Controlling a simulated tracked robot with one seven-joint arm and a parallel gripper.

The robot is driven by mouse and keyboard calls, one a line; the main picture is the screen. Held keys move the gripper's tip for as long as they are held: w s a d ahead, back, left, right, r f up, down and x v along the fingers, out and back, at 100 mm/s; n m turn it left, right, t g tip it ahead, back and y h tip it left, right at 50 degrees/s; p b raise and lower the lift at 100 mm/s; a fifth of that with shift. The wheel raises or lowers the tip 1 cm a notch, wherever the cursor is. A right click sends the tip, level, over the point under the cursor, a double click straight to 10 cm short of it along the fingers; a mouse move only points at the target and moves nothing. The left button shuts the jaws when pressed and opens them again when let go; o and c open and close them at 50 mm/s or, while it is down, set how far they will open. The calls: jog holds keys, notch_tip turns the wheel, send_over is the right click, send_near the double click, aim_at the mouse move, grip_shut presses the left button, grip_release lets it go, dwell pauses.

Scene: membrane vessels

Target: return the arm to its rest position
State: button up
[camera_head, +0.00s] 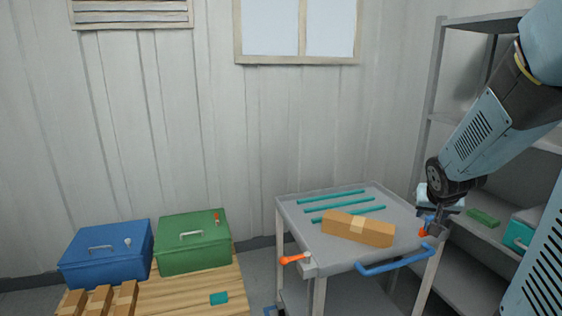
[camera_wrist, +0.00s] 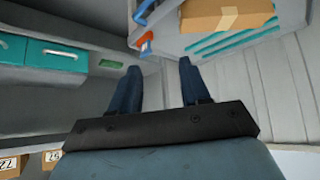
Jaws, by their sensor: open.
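My arm reaches in from the right of the head view. My gripper (camera_head: 433,226) hangs low at the right edge of the grey cart (camera_head: 295,220), close to the end of its blue handle (camera_head: 395,261). In the wrist view my gripper (camera_wrist: 159,66) has its two dark blue fingers apart, with nothing between them. An orange-red piece on the cart's corner (camera_wrist: 146,45) shows just past the left finger. I cannot tell from these frames whether a finger touches the cart.
The cart holds a cardboard box (camera_head: 358,228) and several teal strips (camera_head: 330,196). Grey shelving (camera_head: 468,243) stands right, with a green block (camera_head: 483,217) and teal box (camera_head: 519,232). Blue (camera_head: 105,255) and green (camera_head: 193,243) toolboxes stand on a wooden table (camera_head: 185,297) at left.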

jog(key=s+a+r+n+g+y, duration=0.1)
jog(key=s+a+r+n, duration=0.1)
jog(key=s+a+r, duration=0.3)
jog(key=s+a+r+n+y, duration=0.2)
jog(key=s+a+r, duration=0.3)
jog(key=s+a, duration=0.4)
jog(key=s, duration=0.4)
jog(key=shift+s+a+r+g, duration=0.25)
jog(key=shift+g, duration=0.15)
jog(key=shift+c, duration=0.3)
dwell(0.7)
